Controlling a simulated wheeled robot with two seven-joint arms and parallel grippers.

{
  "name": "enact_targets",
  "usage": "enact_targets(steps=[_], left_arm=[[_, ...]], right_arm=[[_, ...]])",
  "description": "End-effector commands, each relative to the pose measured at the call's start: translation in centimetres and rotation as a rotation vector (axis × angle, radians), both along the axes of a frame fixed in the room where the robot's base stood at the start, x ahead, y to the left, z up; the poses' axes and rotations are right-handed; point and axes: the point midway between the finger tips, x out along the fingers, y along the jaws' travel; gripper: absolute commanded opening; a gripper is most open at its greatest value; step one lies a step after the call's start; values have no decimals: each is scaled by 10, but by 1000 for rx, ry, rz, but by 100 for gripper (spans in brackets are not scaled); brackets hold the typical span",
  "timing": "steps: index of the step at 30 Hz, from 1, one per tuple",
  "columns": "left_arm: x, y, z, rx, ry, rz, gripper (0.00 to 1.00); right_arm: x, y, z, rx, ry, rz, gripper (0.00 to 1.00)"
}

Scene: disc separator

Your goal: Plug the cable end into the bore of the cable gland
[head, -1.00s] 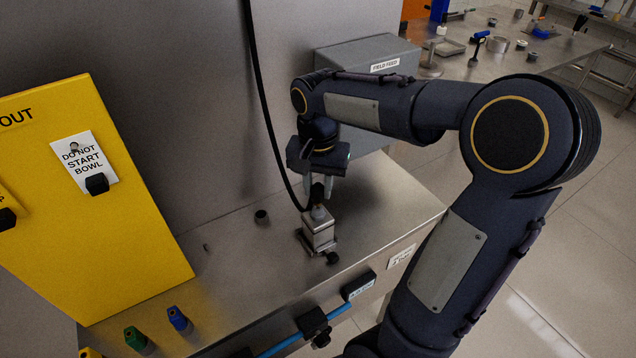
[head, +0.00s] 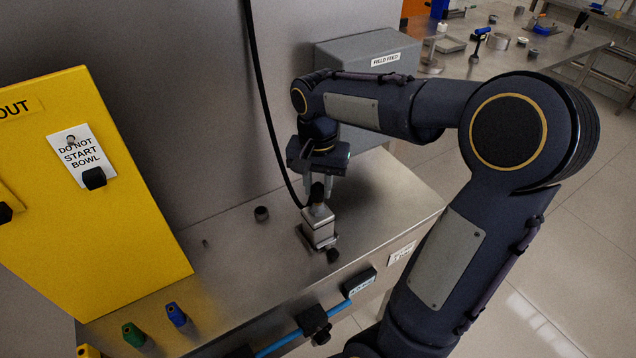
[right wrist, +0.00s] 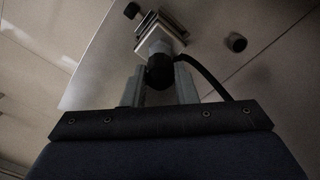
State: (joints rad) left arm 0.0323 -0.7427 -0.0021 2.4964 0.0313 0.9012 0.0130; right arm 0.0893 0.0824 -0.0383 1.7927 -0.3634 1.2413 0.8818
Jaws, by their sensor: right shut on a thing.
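The cable gland (head: 318,212) is a light grey fitting on top of a metal block (head: 318,232) on the steel bench; it also shows in the right wrist view (right wrist: 158,49). The black cable end (head: 317,192) is directly above the gland, between my right fingers. My right gripper (head: 324,187) comes down from above and is shut on the cable end, which shows between the fingers in the right wrist view (right wrist: 160,73). The cable end meets or covers the gland's top; the bore is hidden, so I cannot tell how deep it is. My left gripper is not in view.
The black cable (head: 263,100) hangs down the grey wall and curves to the gland. A small black cap (head: 261,214) stands left of the block. A yellow panel (head: 95,190) stands at left. A grey box (head: 358,62) is behind my right arm. Open bench lies right of the block.

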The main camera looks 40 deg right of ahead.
Motion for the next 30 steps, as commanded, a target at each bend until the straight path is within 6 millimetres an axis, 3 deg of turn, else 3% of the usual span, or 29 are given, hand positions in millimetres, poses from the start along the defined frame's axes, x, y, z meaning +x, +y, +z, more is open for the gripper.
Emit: enact_targets(steps=[17, 18, 21, 23, 30], left_arm=[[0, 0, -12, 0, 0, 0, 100], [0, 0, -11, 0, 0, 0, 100], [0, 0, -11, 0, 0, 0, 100], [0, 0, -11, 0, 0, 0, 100], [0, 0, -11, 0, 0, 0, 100]], right_arm=[[0, 0, -17, 0, 1, 0, 0], [0, 0, -16, 0, 1, 0, 30], [0, 0, -15, 0, 1, 0, 43], [0, 0, -15, 0, 1, 0, 51], [0, 0, -15, 1, 1, 0, 51]])
